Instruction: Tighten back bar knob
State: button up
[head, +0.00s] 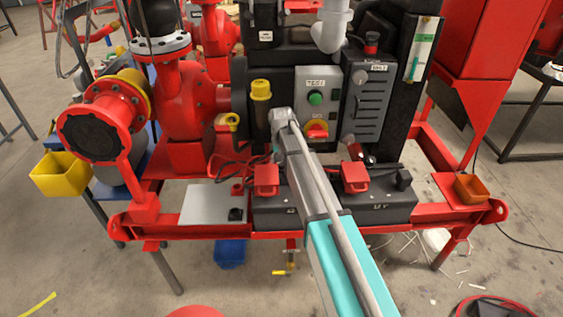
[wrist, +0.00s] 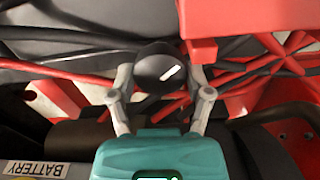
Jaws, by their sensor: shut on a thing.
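A round black knob (wrist: 150,67) with a white pointer line shows in the wrist view. The line slants up to the right. My gripper (wrist: 161,82) is shut on the knob, with one grey finger at its left side and one at its right. In the head view my arm reaches over the front of the pump skid. The gripper and the held knob cannot be made out there, behind the arm.
A control box with a green button (head: 316,98) and red-yellow switch (head: 317,131) stands beside the arm. Red clamps flank it, left (head: 266,179) and right (head: 355,176). A red block (wrist: 240,18) and dark cables lie close around my fingers.

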jog(key=n, duration=0.4)
jog(key=shift+n, duration=0.3)
jog(key=n, duration=0.4)
dwell(0.3)
jog(key=o, duration=1.1)
jog(key=shift+o, duration=0.2)
